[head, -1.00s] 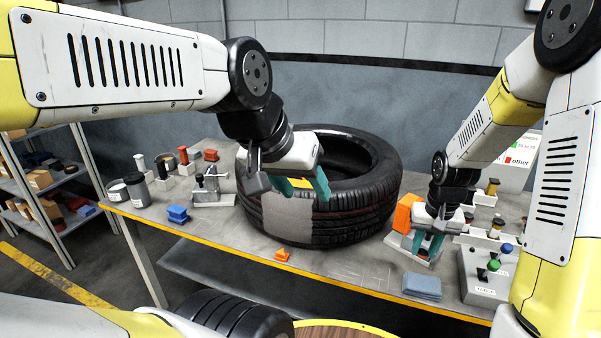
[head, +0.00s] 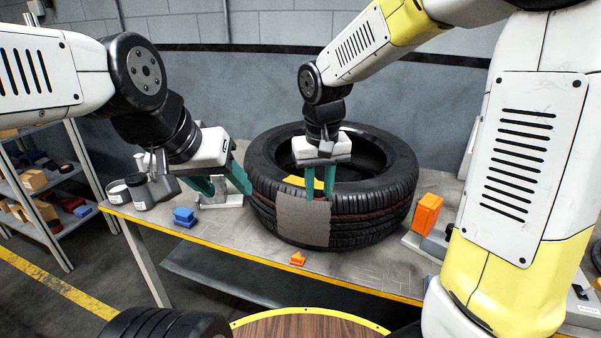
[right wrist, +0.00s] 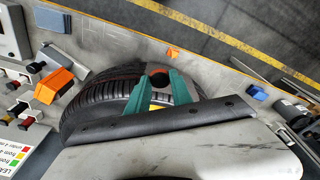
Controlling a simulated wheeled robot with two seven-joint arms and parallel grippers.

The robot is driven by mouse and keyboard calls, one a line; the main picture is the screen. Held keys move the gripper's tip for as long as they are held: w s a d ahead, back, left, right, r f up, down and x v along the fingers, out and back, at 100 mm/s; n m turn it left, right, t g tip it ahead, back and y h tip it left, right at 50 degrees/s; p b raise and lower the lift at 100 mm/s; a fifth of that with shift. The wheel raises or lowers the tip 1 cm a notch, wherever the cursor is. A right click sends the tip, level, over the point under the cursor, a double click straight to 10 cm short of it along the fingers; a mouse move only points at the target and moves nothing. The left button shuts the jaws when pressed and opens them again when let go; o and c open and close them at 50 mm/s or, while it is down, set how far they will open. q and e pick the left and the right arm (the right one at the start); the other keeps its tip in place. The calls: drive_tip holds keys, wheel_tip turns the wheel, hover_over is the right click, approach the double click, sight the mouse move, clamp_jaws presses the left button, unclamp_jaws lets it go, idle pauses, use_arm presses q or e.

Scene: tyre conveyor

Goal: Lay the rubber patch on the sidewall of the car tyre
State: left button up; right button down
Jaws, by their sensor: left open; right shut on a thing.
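The car tyre (head: 388,200) lies flat on the bench, its upper sidewall facing up. A yellow mark (head: 300,182) shows on the near sidewall, and a grey sheet (head: 303,222) hangs over the tread below it. My right gripper (head: 319,196) points down over this near side. It is shut on a small dark, reddish round thing, apparently the rubber patch (right wrist: 158,77), seen between the fingertips in the right wrist view. I cannot tell whether it touches the sidewall. My left gripper (head: 222,190) is open and empty, left of the tyre.
The bench (head: 345,268) has a yellow front edge. A blue block (head: 184,216) and dark jars (head: 140,192) stand at the left. A small orange piece (head: 298,258) lies near the front edge, and an orange box (head: 427,214) stands right of the tyre.

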drive_tip(key=w, duration=0.4)
drive_tip(key=w+a+f, duration=0.1)
drive_tip(key=w, duration=0.3)
drive_tip(key=w+a, duration=0.1)
drive_tip(key=w, duration=0.3)
drive_tip(key=shift+w+a+f, duration=0.15)
drive_tip(key=shift+w, duration=0.15)
drive_tip(key=shift+w+f, duration=0.25)
drive_tip(key=shift+f, duration=0.05)
wheel_tip(320, 180, down, 3)
drive_tip(key=shift+s+f, duration=0.1)
